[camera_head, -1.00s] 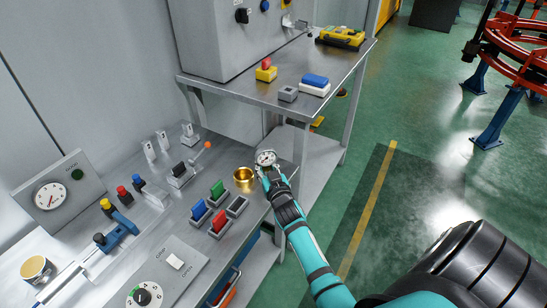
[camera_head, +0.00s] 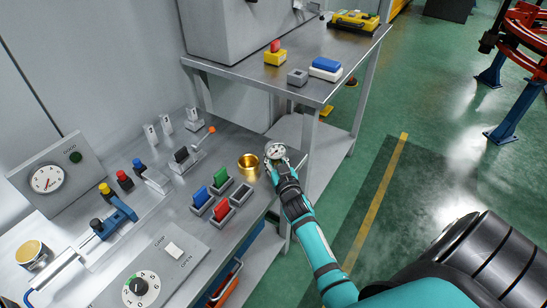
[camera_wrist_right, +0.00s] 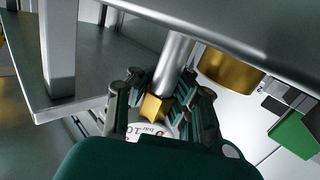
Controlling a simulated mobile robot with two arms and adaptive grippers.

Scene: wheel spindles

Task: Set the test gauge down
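The test gauge (camera_head: 275,152) has a round white dial and sits at the tip of my right gripper (camera_head: 281,168), at the front edge of the bench. In the right wrist view the fingers of my right gripper (camera_wrist_right: 160,106) stand on both sides of the gauge's brass fitting (camera_wrist_right: 153,108), closed on it. A silver stem runs from the fitting, and part of the white dial (camera_wrist_right: 150,130) shows. I cannot tell whether the gauge touches the bench. A brass cup (camera_head: 249,165) stands just left of the gauge; it also shows in the wrist view (camera_wrist_right: 228,74). My left gripper is not in view.
Small grey trays with blue, green and red blocks (camera_head: 221,211) stand near the front edge, one tray empty. A lever with an orange knob (camera_head: 211,130) is behind. A higher table (camera_head: 352,62) with boxes is at the right. Open floor lies right of the bench.

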